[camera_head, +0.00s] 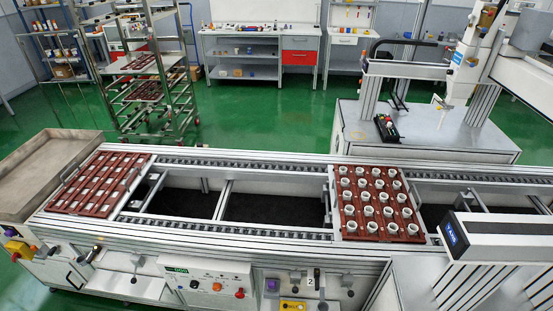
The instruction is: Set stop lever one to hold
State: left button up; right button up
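Several small levers line the front face of the conveyor (230,243). One dark-knobbed lever (136,261) is on the left part, left of the control panel (205,284). Another dark handle (94,254) is further left. On the right part, a lever (317,276) with a dark upright handle stands beside a plate marked "2" (310,282). Another dark-knobbed lever (347,281) is to its right. I cannot read a "1" mark, so I cannot tell which lever is stop lever one or its setting. Neither gripper is in view.
Another tray (348,236) holds several white cups. A metal bin (40,160) adjoins the left end. A grey machine head (500,238) overhangs the right. A wheeled rack (190,90) stands behind.

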aim_at(134, 280)
jog(key=k+j+u, duration=0.1)
jog(key=k+j, duration=0.6)
jog(key=k+j+u, duration=0.15)
jog(key=k+j, duration=0.6)
jog(key=k+j+u, duration=0.1)
jog(key=k+j, duration=0.55)
jog(key=j, duration=0.15)
jog(key=j+u, duration=0.1)
jog(key=u, duration=0.15)
jog(key=i+l+u, duration=0.6)
jog(key=u, duration=0.2)
jog(key=i+l, duration=0.15)
jog(key=l, duration=0.2)
jog(key=i+l, duration=0.2)
jog(key=l, duration=0.15)
jog(key=i+l+u, duration=0.1)
jog(key=l, duration=0.2)
jog(key=i+l, duration=0.2)
jog(key=l, duration=0.15)
jog(key=i+l, duration=0.15)
jog(key=l, duration=0.25)
jog(key=i+l+u, duration=0.1)
jog(key=l, duration=0.25)
jog(key=i, duration=0.05)
